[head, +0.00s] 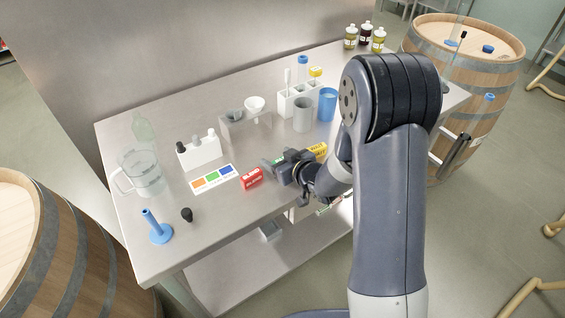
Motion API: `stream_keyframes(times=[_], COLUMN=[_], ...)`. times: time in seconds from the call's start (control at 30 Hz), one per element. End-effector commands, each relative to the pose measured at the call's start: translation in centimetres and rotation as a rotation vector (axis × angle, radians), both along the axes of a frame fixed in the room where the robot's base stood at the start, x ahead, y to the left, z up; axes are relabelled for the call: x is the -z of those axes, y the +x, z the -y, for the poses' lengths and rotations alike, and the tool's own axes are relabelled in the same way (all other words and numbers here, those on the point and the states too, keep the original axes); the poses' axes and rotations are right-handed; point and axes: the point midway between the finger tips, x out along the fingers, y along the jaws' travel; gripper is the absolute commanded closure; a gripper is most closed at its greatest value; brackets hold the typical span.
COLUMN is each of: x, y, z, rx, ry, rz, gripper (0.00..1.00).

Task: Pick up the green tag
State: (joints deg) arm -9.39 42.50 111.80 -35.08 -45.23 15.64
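The green tag (278,161) lies on the steel table between a red tag (251,178) and a yellow tag (317,150). Only a small green part of it shows, because my gripper (273,171) covers the rest. My gripper is low over the table, right at the green tag, with its fingers pointing left. I cannot tell whether the fingers are around the tag or touching it, nor how far apart they are.
A card with orange, green and blue squares (197,184) lies left of the red tag. Behind stand a white bottle holder (200,154), a grey stand with a funnel (236,132), a grey cup (303,115) and a blue cup (327,104).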

Motion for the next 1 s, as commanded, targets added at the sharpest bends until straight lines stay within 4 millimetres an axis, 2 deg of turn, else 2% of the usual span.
stream_keyframes(times=[0.03,0.37,0.67,0.77,1.0], x=[0.0,0.0,-0.5,-1.6,-5.6], y=[0.0,0.0,0.0,0.0,0.0], z=[0.0,0.0,0.0,0.0,0.0], rx=[0.000,0.000,0.000,-0.001,0.001], ry=[0.000,0.000,0.000,0.001,-0.001], rz=[0.000,0.000,0.001,0.004,0.005], gripper=[0.40,0.66,0.66,0.66,0.66])
